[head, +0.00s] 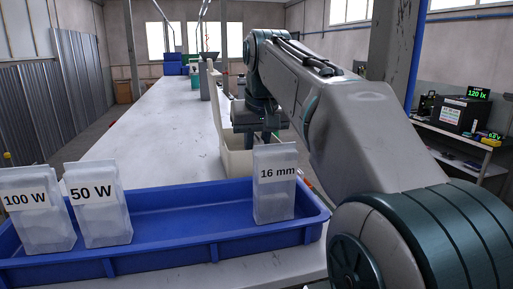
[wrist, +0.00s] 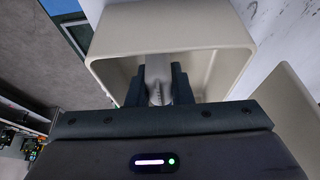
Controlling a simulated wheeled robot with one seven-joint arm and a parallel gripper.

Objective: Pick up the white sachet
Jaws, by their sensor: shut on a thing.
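My gripper (wrist: 158,88) is shut on a narrow, pale grey-white thing, which looks like the white sachet (wrist: 158,70), in the wrist view. The sachet stands between the two dark fingers, and its lower end is hidden by the gripper. The fingers and sachet are at the mouth of a beige bin (wrist: 170,40); how deep they are inside is hard to tell. In the head view my gripper (head: 266,136) is over the beige bin (head: 236,162), behind the "16 mm" pouch, and the sachet cannot be made out there.
A blue tray (head: 165,256) at the front holds translucent pouches marked "100 W" (head: 38,225), "50 W" (head: 100,222) and "16 mm" (head: 274,200). The long white table (head: 165,125) is mostly clear behind it. Blue crates (head: 175,66) stand at its far end.

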